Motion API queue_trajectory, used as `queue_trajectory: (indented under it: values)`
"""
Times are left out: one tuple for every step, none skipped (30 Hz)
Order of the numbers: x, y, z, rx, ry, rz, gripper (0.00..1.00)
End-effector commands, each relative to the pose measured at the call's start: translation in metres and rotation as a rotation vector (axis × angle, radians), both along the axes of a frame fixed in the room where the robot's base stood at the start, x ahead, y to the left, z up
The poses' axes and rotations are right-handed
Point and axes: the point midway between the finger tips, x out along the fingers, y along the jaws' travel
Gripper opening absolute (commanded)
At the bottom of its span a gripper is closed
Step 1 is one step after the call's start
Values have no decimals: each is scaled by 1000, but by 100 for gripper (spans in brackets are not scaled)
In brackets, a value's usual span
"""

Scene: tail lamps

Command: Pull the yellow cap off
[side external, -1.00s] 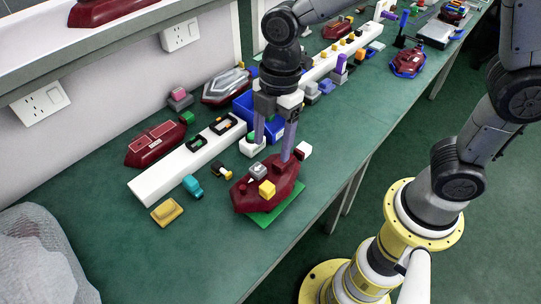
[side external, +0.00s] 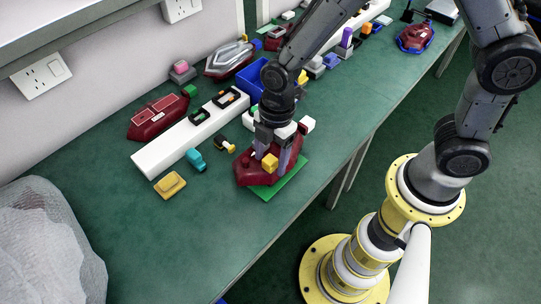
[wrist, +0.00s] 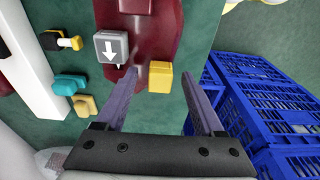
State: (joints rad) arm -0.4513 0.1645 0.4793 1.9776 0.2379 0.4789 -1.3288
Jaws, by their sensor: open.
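The yellow cap (side external: 270,164) is a small block on the dark red tail lamp (side external: 250,176), which rests on a green mat (side external: 291,181) on the bench. My gripper (side external: 270,161) is open and low over the lamp, with its fingers pointing down at the cap. In the wrist view, the yellow cap (wrist: 160,77) lies between the two fingertips (wrist: 160,74), with a gap on each side. I cannot tell how deep the fingertips reach beside it. A grey block with a white arrow (wrist: 111,47) is on the lamp's left side in that view, beside the left finger.
A long white rail (side external: 185,138) with black clips lies behind the lamp. A teal part (side external: 195,160), a yellow part (side external: 170,185) and a black-and-yellow part (side external: 225,145) lie nearby. Blue crates (wrist: 265,100) show at right in the wrist view. The bench front is clear.

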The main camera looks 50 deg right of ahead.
Motion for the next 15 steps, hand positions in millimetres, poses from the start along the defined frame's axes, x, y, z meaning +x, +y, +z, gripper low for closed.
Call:
queue_trajectory:
  values:
    - [0,0,-1,0,0,0,70]
    - [0,0,-1,0,0,0,70]
    - [0,0,-1,0,-1,0,70]
    - [0,0,-1,0,-1,0,70]
    - [0,0,-1,0,-1,0,70]
    - [0,0,-1,0,-1,0,70]
    - [0,0,-1,0,-1,0,70]
    - [0,0,-1,0,0,0,66]
    - [0,0,-1,0,0,0,59]
    - [0,0,-1,0,0,0,54]
    - [0,0,-1,0,0,0,48]
    - [0,0,0,0,0,0,41]
    - [0,0,0,0,0,0,36]
    - [0,0,0,0,0,0,30]
    - [0,0,-1,0,0,0,23]
